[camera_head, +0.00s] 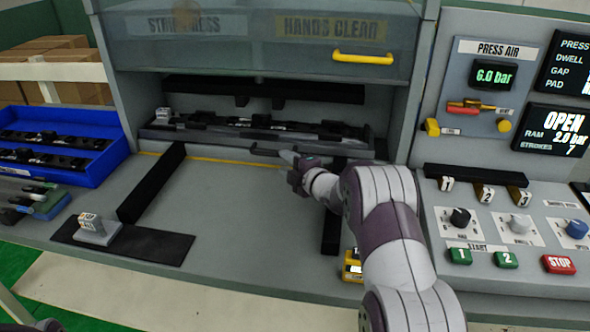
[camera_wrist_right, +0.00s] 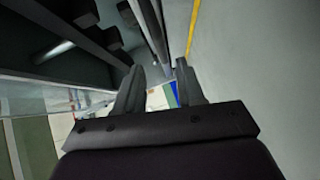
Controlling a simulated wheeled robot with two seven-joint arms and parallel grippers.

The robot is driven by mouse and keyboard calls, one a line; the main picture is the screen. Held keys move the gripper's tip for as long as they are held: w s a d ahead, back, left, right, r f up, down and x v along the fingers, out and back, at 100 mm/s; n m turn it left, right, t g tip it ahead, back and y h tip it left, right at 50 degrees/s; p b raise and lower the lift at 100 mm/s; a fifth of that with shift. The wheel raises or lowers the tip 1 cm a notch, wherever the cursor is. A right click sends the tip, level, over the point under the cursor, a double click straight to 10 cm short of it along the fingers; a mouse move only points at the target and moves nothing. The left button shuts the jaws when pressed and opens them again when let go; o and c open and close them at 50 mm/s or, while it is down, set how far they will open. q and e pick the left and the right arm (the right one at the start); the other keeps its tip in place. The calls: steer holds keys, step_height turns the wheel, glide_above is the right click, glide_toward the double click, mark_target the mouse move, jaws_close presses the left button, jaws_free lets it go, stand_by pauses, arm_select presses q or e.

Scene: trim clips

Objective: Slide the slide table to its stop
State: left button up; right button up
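The slide table (camera_head: 215,137) is a long dark grey tray holding black trim parts. It sits inside the press opening, at the back of the two black rails. A grey handle bar (camera_head: 264,152) runs along its front edge. My right gripper (camera_head: 287,157) is at the right part of this bar. In the right wrist view its two fingers (camera_wrist_right: 160,66) stand apart, with a bar running down toward the gap between them. I cannot tell whether the fingers touch it.
Black rails (camera_head: 152,182) flank the clear bench in front of the table. A small grey block (camera_head: 96,229) stands on a black mat (camera_head: 150,246). A blue bin (camera_head: 105,165) is at left. The control panel (camera_head: 520,220) is at right, and a raised guard (camera_head: 250,55) hangs above.

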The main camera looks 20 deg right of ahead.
steer(key=shift+v, duration=1.9)
steer(key=shift+r, duration=0.1)
steer(key=s+a+m+g+h+p, duration=0.1)
steer(key=s+a+m+g+p, duration=0.2)
steer(key=s, duration=0.7)
steer(key=s+a+r+m+g+h+p, duration=0.1)
steer(key=s+a+m+g+p, duration=0.3)
steer(key=s+m, duration=0.5)
steer(key=s+a+r+m+g+h+p, duration=0.1)
steer(key=s+a+m+g+p, duration=0.2)
steer(key=s, duration=1)
steer(key=a+m+g, duration=0.2)
steer(key=m+g, duration=0.1)
steer(key=g, duration=0.1)
steer(key=shift+s+a+g+p, duration=0.25)
steer(key=shift+a+g+p, duration=0.05)
steer(key=shift+a+p, duration=0.1)
